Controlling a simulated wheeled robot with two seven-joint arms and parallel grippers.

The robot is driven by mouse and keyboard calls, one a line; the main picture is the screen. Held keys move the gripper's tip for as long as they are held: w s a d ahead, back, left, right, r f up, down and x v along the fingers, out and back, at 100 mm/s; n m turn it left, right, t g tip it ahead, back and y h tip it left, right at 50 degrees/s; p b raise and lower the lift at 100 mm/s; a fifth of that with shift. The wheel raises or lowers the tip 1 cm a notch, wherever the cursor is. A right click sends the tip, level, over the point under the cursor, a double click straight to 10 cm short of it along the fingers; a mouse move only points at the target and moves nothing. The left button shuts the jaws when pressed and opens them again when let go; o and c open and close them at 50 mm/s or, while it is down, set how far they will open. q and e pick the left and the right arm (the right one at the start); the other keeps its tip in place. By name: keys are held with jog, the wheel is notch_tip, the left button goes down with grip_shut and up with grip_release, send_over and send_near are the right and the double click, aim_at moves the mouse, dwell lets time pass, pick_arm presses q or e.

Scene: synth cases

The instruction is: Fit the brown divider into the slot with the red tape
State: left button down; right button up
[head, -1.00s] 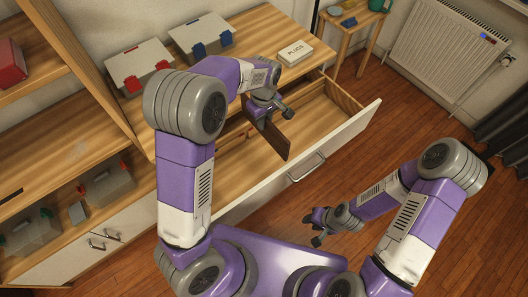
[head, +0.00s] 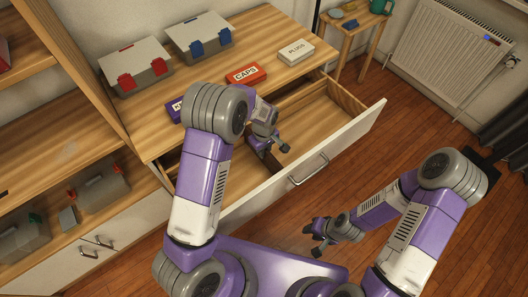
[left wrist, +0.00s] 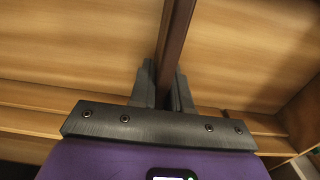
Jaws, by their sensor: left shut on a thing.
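The brown divider (left wrist: 176,40) is held between the fingers of my left gripper (left wrist: 163,90). In the head view my left gripper (head: 272,141) is down inside the open drawer (head: 345,139), shut on the divider (head: 263,151). The divider is low in the drawer, mostly hidden by the gripper and arm. I cannot tell whether its edge sits in a slot. The red tape is not visible now; my left arm covers part of the drawer. My right gripper (head: 317,238) is open and empty, outside the drawer over the floor.
On the top stand a red CAPS box (head: 246,74), a white PLUGS box (head: 296,52), a partly hidden purple box (head: 178,108) and two grey cases (head: 137,68) (head: 198,37) with red and blue latches. The drawer's right part is empty. A small side table (head: 355,25) stands behind.

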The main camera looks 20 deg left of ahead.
pick_arm(q)
jog(key=shift+f, duration=0.25)
jog(key=c, duration=1.5)
grip_release()
jog(key=shift+f, duration=0.1)
jog(key=o, duration=0.4)
notch_tip(320, 180, up, 12)
jog(key=p, duration=0.3)
jog(key=shift+r+p, duration=0.2)
jog(key=shift+p, duration=0.2)
